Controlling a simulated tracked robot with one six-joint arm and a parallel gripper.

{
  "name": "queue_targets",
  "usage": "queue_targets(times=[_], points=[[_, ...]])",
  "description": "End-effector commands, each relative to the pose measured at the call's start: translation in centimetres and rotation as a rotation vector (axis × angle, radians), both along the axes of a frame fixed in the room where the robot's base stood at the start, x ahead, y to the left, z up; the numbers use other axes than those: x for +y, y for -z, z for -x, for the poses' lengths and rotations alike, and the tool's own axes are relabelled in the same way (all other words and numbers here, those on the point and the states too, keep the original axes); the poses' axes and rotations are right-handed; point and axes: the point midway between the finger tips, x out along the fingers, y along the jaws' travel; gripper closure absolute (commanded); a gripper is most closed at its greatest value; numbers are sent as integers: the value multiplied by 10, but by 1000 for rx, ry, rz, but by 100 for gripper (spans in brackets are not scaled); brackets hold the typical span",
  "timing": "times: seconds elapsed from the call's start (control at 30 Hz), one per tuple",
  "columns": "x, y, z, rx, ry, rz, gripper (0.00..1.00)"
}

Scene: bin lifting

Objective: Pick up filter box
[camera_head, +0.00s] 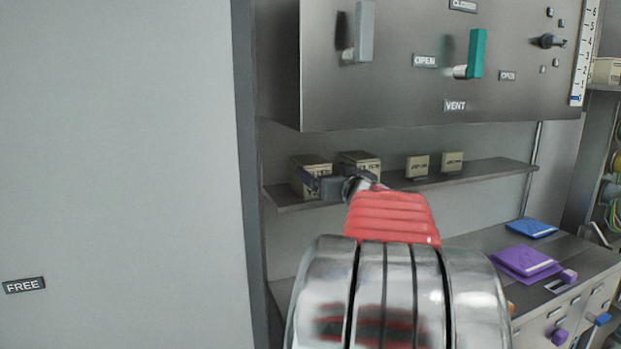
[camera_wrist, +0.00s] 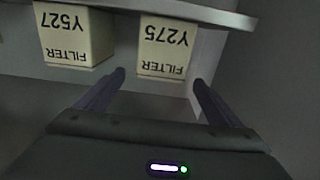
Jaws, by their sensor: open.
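Two cream filter boxes appear upside down in the wrist view. The box marked FILTER Y275 (camera_wrist: 164,48) lies ahead of the space between my fingers, and the box marked FILTER Y527 (camera_wrist: 75,36) is to its left. In the head view they stand on the shelf as a left box (camera_head: 313,164) and a right box (camera_head: 362,158). My gripper (camera_wrist: 158,78) is open, with a dark finger on either side. In the head view my gripper (camera_head: 314,182) is in front of the left box and partly covers both. I cannot tell whether a finger touches the box.
The shelf (camera_head: 490,177) also holds two smaller cream boxes (camera_head: 417,164) (camera_head: 452,160) to the right. A control panel (camera_head: 400,95) with levers overhangs it. A grey wall panel (camera_head: 120,150) is close on the left. A counter below holds purple (camera_head: 525,262) and blue (camera_head: 530,229) items.

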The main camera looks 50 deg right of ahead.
Motion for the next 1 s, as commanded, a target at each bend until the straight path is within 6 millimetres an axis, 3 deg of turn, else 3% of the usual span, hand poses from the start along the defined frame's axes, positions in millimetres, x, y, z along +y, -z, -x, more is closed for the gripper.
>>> queue_targets(times=[0.33, 0.8, 1.0], points=[[-22, 0, -37, 1, 0, -1, 12], [-26, 0, -42, 0, 2, 0, 12], [-34, -2, -57, 0, 2, 0, 12]])
